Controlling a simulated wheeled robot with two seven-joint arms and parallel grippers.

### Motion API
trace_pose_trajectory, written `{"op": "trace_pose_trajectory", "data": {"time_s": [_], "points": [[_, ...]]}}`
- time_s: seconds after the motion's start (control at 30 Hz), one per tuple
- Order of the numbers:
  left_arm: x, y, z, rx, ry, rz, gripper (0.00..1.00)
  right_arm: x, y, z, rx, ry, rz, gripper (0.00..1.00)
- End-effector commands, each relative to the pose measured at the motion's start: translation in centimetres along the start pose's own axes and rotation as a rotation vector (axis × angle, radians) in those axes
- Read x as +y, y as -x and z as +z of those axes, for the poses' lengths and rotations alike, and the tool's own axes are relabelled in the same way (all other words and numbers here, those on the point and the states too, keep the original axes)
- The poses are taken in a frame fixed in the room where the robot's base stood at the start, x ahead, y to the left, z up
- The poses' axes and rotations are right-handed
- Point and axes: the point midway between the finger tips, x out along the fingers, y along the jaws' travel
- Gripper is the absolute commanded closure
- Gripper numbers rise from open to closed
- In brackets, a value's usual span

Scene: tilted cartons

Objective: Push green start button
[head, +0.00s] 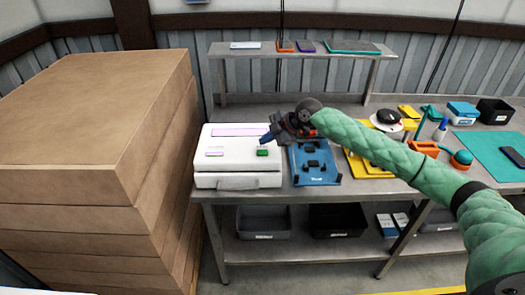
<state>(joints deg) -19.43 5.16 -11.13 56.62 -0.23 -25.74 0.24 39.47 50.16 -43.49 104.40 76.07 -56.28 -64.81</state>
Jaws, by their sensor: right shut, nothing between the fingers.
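The green start button (262,152) is a small green block on the top face of a white machine (238,179), near its right front. The white machine sits at the left end of a metal workbench. My right gripper (265,138) reaches in from the right on a green-sleeved arm. It is shut and empty, with its blue tip just above and behind the button in the picture. I cannot tell whether the tip touches the machine. My left gripper is not in view.
A tall stack of brown cartons (85,110) stands left of the bench. A blue fixture (315,175) lies right of the machine, and a yellow plate (370,166) beyond it. A raised shelf (300,55) runs along the back. Grey and black bins sit on the lower shelf.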

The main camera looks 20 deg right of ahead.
Motion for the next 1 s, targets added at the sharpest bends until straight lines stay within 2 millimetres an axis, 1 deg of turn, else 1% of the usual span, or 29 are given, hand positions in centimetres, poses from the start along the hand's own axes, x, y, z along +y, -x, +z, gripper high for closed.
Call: {"op": "trace_pose_trajectory", "data": {"time_s": [0.03,0.1,0.4,1.0], "points": [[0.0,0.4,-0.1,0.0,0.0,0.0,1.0,0.4,0.5,-0.3,0.0,0.0,0.001,1.0],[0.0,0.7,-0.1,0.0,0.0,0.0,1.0,0.6,0.9,-0.6,0.0,0.0,0.001,1.0],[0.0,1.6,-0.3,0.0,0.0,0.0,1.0,1.6,2.3,-1.7,0.0,0.001,0.0,1.0],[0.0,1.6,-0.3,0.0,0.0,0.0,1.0,1.6,2.3,-1.7,0.0,0.001,0.0,1.0]]}}
